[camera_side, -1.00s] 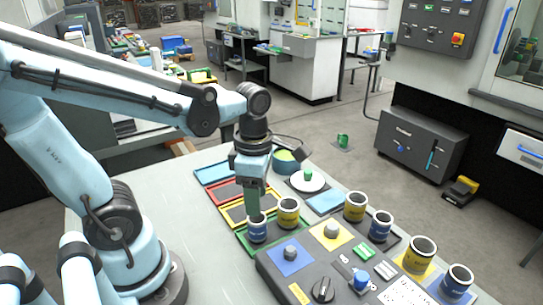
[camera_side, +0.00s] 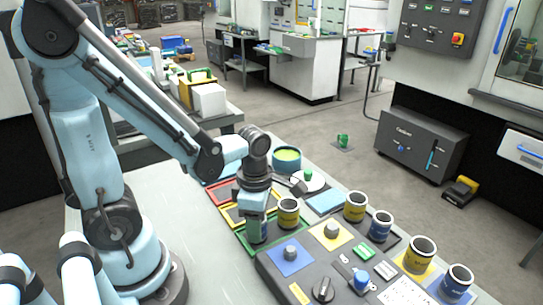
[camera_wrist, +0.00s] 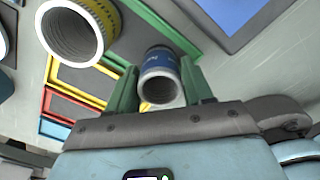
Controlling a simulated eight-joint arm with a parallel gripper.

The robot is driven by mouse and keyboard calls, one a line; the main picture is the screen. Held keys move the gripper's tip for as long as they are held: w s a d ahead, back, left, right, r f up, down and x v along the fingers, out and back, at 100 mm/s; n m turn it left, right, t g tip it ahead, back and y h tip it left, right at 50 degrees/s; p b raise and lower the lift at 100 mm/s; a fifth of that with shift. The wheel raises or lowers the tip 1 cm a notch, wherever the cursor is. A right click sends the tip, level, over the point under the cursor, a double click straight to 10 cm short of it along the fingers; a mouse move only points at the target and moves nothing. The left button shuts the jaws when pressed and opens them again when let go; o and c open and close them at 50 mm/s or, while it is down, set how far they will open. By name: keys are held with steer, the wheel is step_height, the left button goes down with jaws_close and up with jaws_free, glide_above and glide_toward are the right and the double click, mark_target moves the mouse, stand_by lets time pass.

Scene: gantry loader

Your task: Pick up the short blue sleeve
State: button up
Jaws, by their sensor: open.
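The short blue sleeve (camera_wrist: 158,62) stands in the wrist view between my gripper's two green fingers, its white-rimmed opening facing the camera. My gripper (camera_wrist: 159,70) is open around the sleeve, one finger on each side; whether either finger touches it I cannot tell. In the side view my gripper (camera_side: 257,236) points down over the green-framed tray (camera_side: 281,250), and its near finger hides most of the sleeve.
A yellow sleeve (camera_side: 288,215) stands close beside my gripper. Another yellow sleeve (camera_side: 355,208) and two blue sleeves (camera_side: 380,227) (camera_side: 457,280) stand to the right. The dark panel (camera_side: 290,284) with a blue pad (camera_side: 283,265) and knob lies in front. Bare table shows at left.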

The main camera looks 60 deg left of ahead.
steer(key=shift+f, duration=0.9)
steer(key=shift+c, duration=0.5)
steer(key=c, duration=0.8)
steer(key=shift+o, duration=0.2)
steer(key=shift+r, duration=0.2)
